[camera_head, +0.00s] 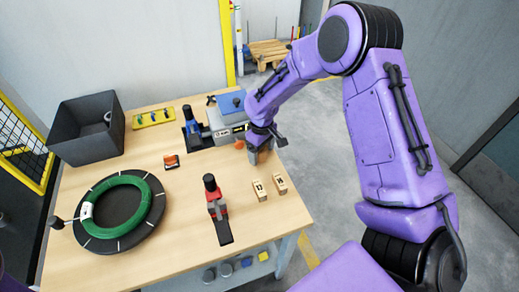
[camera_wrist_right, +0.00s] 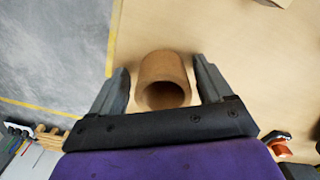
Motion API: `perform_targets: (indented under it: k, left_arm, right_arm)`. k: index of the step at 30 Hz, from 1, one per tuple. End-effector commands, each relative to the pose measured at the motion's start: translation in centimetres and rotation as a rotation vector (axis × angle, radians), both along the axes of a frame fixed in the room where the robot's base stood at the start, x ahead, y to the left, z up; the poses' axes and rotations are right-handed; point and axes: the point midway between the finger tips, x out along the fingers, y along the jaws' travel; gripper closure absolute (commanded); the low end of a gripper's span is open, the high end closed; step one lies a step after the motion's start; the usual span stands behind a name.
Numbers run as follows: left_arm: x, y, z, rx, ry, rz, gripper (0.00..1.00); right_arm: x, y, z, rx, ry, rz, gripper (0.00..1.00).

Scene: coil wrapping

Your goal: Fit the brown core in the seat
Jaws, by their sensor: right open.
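The brown core (camera_wrist_right: 163,68) is a hollow tube in the right wrist view, standing on the wooden table (camera_head: 140,255). The two fingers of my right gripper (camera_wrist_right: 160,64) are apart on either side of it, with a visible gap on each side. In the head view my right gripper (camera_head: 262,150) is low over the table's right side, and the gripper and arm largely hide the core there. I cannot tell for sure which fixture holds the seat. My left gripper is not in view.
A green coil (camera_head: 146,190) lies on a black turntable (camera_head: 118,206) at the left. A red-and-black tool (camera_head: 213,198) stands at the front middle, with two small wooden blocks (camera_head: 259,190) to its right. A dark grey bin (camera_head: 85,145) and a blue-and-black device (camera_head: 191,128) stand farther back.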

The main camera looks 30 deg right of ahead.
Motion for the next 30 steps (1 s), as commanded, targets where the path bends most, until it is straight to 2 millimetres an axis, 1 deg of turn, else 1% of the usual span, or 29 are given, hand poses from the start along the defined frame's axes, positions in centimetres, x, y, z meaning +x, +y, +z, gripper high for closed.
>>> perform_targets:
  k: [4, 5, 6, 8, 9, 10, 19, 23, 26, 28, 30]
  left_arm:
    - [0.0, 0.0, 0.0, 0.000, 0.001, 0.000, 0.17]
    - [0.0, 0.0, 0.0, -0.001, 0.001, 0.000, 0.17]
    - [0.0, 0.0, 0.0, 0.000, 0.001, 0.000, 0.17]
    - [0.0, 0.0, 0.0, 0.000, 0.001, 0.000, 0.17]
    - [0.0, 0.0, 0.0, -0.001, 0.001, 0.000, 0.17]
    - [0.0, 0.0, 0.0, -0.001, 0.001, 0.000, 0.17]
    - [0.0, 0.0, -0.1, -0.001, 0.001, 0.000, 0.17]
    - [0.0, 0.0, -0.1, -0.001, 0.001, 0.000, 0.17]
    - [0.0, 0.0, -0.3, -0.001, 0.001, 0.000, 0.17]
    - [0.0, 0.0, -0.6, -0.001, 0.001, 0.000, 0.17]
    - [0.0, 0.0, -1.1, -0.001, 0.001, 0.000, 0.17]
  right_arm:
    - [0.1, 0.1, 0.0, 0.000, -0.001, 0.001, 0.20]
    - [0.1, 0.1, 0.0, 0.000, -0.001, 0.001, 0.27]
    - [0.1, 0.1, 0.0, 0.000, -0.001, 0.002, 0.40]
    - [0.1, 0.1, 0.0, 0.000, -0.001, 0.002, 0.59]
    - [0.1, 0.1, 0.0, 0.000, -0.001, 0.002, 0.72]
    - [0.1, 0.1, 0.0, 0.000, -0.001, 0.002, 0.76]
    - [0.0, 0.1, 0.0, 0.000, 0.001, 0.001, 0.77]
    - [0.1, 0.1, 0.5, 0.000, -0.001, 0.001, 0.77]
    - [0.2, 0.1, 1.8, 0.001, -0.003, 0.000, 0.77]
    - [0.2, 0.1, 3.3, 0.001, -0.004, 0.001, 0.77]
    - [-0.9, 1.3, 4.9, 0.000, -0.004, 0.005, 0.77]
